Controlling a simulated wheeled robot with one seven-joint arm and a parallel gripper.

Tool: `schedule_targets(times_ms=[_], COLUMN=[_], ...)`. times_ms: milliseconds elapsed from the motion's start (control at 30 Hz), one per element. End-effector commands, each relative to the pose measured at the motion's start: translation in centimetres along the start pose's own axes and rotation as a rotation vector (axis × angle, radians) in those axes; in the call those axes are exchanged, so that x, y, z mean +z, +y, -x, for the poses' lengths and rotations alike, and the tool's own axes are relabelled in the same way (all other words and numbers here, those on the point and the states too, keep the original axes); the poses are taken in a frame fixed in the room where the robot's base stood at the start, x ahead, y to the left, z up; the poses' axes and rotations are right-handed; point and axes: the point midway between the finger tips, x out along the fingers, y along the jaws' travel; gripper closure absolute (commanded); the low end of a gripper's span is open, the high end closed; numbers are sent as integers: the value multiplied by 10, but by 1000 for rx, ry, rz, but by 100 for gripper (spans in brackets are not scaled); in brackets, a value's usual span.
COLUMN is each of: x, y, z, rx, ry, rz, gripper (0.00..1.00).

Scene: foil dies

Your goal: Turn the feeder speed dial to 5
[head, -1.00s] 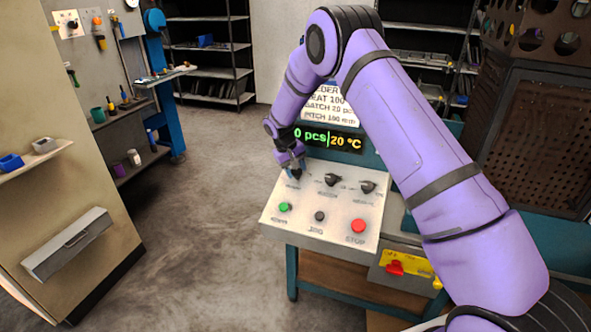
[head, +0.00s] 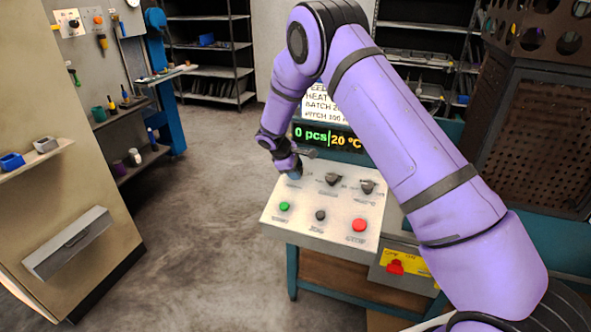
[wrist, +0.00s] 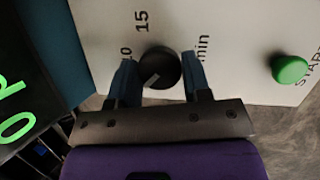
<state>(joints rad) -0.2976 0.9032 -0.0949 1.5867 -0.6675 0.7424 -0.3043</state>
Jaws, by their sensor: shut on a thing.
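The feeder speed dial (wrist: 159,68) is a round black knob on the pale panel (head: 268,218). In the wrist view it sits between the two blue fingers of my gripper (wrist: 160,80), which is shut on it. A short pale line marks the knob's lower left part in that view. The numbers 15 (wrist: 142,21) and part of another, seemingly 10, are printed near it, with "min" on the other side. The number 5 is not visible.
Two more black knobs (head: 332,180) (head: 367,187) are to the right of my gripper. Below are a green button (head: 285,207), a dark button (head: 320,215) and a red button (head: 359,225). A display (head: 325,138) reading 0 pcs and 20 °C stands behind.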

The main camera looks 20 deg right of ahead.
Motion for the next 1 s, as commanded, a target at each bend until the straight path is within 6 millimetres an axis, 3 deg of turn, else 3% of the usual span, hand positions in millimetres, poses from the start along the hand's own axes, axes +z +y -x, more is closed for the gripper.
schedule_targets(times_ms=[400, 967, 1000], x=[0, 0, 0], y=[-1, -1, -1], z=[1, 0, 0], rx=[59, 67, 67], ry=[10, 12, 12], rz=[181, 207, 207], gripper=[79, 79, 49])
